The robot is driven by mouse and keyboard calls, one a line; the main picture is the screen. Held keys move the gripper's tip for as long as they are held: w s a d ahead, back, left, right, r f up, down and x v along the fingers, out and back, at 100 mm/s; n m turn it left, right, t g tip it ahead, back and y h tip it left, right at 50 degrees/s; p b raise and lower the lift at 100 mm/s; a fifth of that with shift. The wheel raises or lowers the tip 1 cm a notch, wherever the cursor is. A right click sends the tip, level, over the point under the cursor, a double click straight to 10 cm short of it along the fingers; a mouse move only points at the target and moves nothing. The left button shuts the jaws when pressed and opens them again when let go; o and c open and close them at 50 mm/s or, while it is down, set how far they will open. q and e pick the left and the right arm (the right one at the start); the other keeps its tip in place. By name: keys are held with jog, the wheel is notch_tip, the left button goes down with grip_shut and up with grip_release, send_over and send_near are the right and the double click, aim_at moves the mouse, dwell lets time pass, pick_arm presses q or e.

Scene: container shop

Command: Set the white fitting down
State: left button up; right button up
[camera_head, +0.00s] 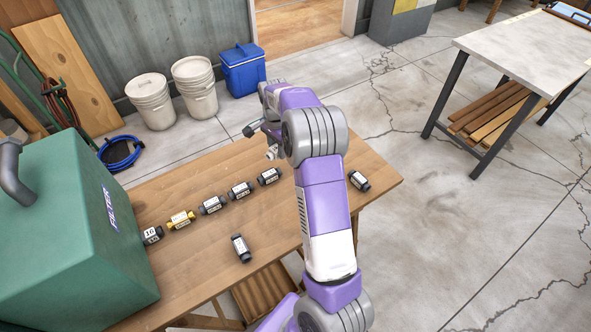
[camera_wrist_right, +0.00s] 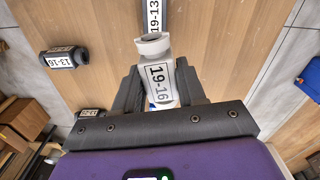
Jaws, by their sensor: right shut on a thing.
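The white fitting (camera_wrist_right: 158,77), a short tube with a label reading 19-16, is between the fingers of my right gripper (camera_wrist_right: 158,88) in the wrist view. The gripper is shut on it. In the head view a small white part of the fitting (camera_head: 271,154) shows below the right gripper (camera_head: 262,138), over the far side of the wooden table (camera_head: 200,275); my arm hides much of that area. Whether the fitting touches the table I cannot tell. My left gripper is not in view.
Several dark fittings and a yellow one (camera_head: 181,220) form a row on the table. A dark fitting (camera_head: 241,248) lies nearer the front, another (camera_head: 359,181) at the right. A dark fitting labelled 19-13 (camera_wrist_right: 153,18) appears just beyond the white one. A green machine (camera_head: 75,230) stands left.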

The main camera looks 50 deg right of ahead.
jog(key=s+d+m, duration=0.2)
jog(key=s+d, duration=0.1)
jog(key=d, duration=0.3)
jog(key=f+b, duration=0.1)
jog(key=f, duration=0.2)
jog(key=f+b, duration=0.1)
jog(key=f, duration=0.2)
jog(key=f+b, duration=0.1)
jog(key=f, duration=0.2)
jog(key=shift+w+a+f+b, duration=0.15)
jog(key=shift+w+f+b, duration=0.15)
jog(key=shift+r, duration=0.1)
jog(key=o, duration=0.7)
jog(key=shift+f, duration=0.2)
jog(key=o, duration=0.5)
jog(key=shift+c, duration=0.2)
